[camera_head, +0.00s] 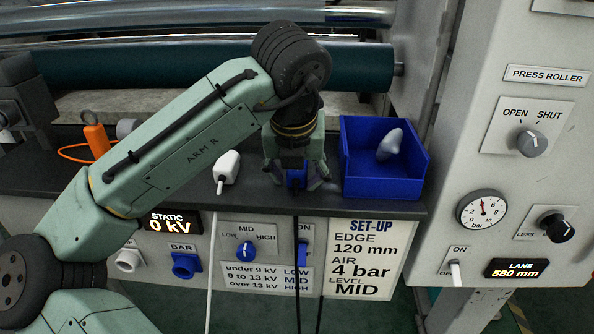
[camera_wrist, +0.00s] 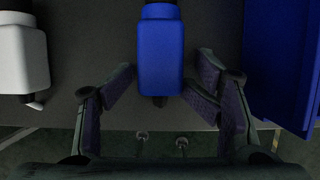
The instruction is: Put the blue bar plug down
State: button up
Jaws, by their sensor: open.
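The blue bar plug (camera_head: 296,179) sits on the dark ledge (camera_head: 255,194), between the white plug and the blue bin. My gripper (camera_head: 295,184) is over it with the fingers spread to either side. In the wrist view the blue plug (camera_wrist: 160,58) shows between the open fingers (camera_wrist: 165,78), with a dark gap on each side. Its upper end runs out of that view. In the head view my gripper hides most of the plug. A blue socket marked BAR (camera_head: 186,266) is on the panel front below the ledge.
A white plug (camera_head: 227,168) with a white cable lies left of my gripper. A blue bin (camera_head: 386,187) holding a pale object (camera_head: 390,145) stands close on the right. An orange item (camera_head: 97,140) is at the far left. Rollers (camera_head: 200,72) run behind.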

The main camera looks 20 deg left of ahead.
jog(key=shift+s+f, duration=0.1)
jog(key=shift+r, duration=0.25)
jog(key=p+v, duration=0.1)
jog(key=v, duration=1.2)
jog(key=shift+w, duration=0.25)
